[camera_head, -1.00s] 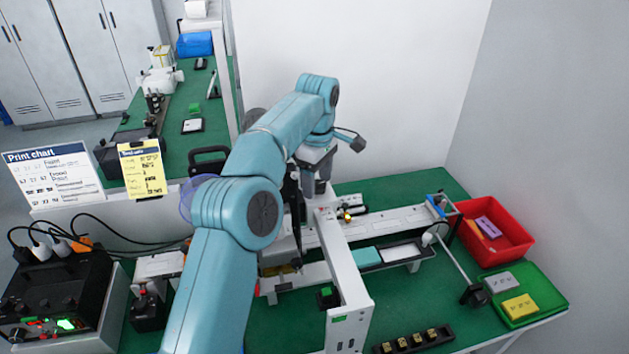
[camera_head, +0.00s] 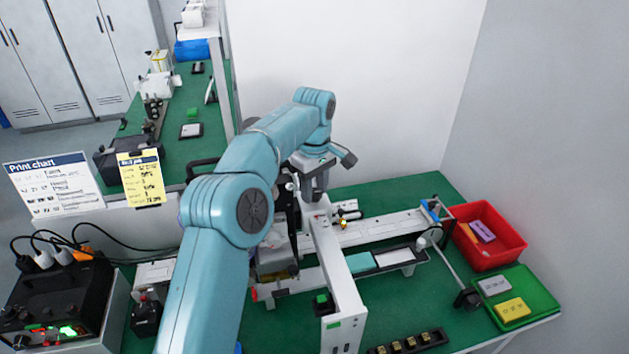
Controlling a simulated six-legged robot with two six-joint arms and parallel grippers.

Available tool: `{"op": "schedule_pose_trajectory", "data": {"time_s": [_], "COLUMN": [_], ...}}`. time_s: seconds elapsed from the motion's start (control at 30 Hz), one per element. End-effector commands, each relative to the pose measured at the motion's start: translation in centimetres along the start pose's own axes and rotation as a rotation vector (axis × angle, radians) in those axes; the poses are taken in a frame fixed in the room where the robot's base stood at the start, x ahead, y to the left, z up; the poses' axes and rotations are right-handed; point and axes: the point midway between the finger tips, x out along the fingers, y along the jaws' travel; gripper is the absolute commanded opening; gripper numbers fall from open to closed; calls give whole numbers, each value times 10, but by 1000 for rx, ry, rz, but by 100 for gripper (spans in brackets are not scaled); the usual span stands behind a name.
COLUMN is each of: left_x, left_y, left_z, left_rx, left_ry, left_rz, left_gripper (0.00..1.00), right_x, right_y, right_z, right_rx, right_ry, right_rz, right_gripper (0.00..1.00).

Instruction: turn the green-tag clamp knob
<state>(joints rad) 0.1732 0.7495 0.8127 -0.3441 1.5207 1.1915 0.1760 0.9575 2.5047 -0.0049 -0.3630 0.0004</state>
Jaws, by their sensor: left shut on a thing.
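My left gripper (camera_head: 313,190) reaches down at the far end of the white crossbeam (camera_head: 334,268). It is shut on a small part at that end; its fingers hide the part, and I cannot tell whether it is a knob. A small green tag (camera_head: 333,324) sits on the near end of the crossbeam. A black knob-like part with a green top (camera_head: 321,301) stands beside that near end, apart from the gripper. My right gripper is not in view.
A red bin (camera_head: 487,250) and a green tray (camera_head: 540,296) with two blocks stand at the right. A dark rack (camera_head: 410,342) lies at the front. A black control box (camera_head: 60,310) stands at the left. My left arm covers much of the middle-left bench.

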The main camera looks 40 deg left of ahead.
Motion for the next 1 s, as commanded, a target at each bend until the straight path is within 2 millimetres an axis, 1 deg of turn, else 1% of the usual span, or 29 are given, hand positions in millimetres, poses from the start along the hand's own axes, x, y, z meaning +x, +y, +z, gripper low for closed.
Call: {"op": "schedule_pose_trajectory", "data": {"time_s": [0.03, 0.1, 0.4, 1.0], "left_x": [-5, -5, -3, -1], "left_y": [-1, -1, -1, 0], "left_z": [-1, -1, -2, -2], "left_rx": [40, 107, 392, 954], "left_ry": [2, 2, 3, 6], "left_rz": [-1, -2, 0, 2], "left_gripper": [10, 10, 10, 10], "right_x": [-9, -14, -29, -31], "right_y": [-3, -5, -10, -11], "right_z": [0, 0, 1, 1], "right_rx": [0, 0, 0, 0], "right_ry": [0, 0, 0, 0], "right_rz": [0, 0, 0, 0], "right_gripper": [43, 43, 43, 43]}}
